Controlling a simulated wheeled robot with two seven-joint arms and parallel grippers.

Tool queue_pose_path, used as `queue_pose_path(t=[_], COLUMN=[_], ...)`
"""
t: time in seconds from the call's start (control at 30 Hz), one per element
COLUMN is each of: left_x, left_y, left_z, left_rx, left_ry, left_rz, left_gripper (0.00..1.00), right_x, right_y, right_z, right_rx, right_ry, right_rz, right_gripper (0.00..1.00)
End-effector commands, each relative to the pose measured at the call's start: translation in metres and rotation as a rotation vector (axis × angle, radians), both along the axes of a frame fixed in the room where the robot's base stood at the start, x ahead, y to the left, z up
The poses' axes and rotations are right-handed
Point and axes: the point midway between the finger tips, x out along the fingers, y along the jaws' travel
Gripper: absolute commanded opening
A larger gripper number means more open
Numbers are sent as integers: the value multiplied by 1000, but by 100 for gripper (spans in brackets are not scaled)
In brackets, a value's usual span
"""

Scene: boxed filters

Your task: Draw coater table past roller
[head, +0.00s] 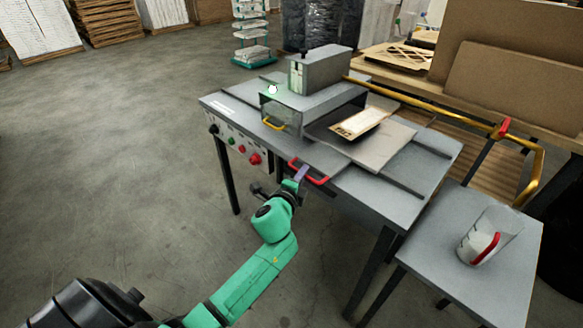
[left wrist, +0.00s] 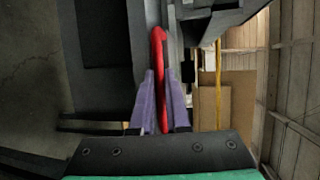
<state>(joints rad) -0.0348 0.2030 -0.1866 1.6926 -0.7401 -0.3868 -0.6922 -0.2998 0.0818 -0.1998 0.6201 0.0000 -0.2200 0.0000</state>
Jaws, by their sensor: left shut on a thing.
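The coater (head: 315,102) is a grey machine on a grey bench, with a box-like housing on top that hides the roller. The flat coater table (head: 385,148) sticks out to the right of the housing, and a pale printed piece (head: 364,121) lies on it. A red handle (head: 318,180) is at the table's front edge. My left gripper (head: 301,173) is shut on the red handle. In the left wrist view the purple fingers (left wrist: 162,105) stand on both sides of the red bar (left wrist: 157,70). My right gripper is not in view.
A yellow handle (head: 274,125) is on the housing front. Buttons (head: 254,158) line the bench's front left. A yellow rail (head: 440,109) runs behind. The floor at left is clear.

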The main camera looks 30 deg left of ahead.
Motion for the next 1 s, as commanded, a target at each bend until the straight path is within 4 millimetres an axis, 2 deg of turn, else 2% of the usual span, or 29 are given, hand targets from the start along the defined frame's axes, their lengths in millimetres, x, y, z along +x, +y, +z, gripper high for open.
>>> queue_pose_path(t=[0.2, 0.63, 0.67, 0.7, 0.73, 1.0], left_x=[-6, -6, -6, -6, -6, -6], left_y=[-18, -21, -21, -20, -20, -20], left_z=[-3, -2, -2, -2, -2, -1], left_rx=[-2, -1, -1, -1, 0, 0], left_ry=[5, 4, 4, 4, 3, 1], left_rz=[-1, -1, -1, -1, -1, 0], left_gripper=[0, 0, 21, 36, 44, 44], right_x=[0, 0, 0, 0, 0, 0], right_y=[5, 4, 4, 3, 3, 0], right_z=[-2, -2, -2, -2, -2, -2], right_rx=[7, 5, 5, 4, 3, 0], right_ry=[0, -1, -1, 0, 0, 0], right_rz=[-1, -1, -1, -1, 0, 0], right_gripper=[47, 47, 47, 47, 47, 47])
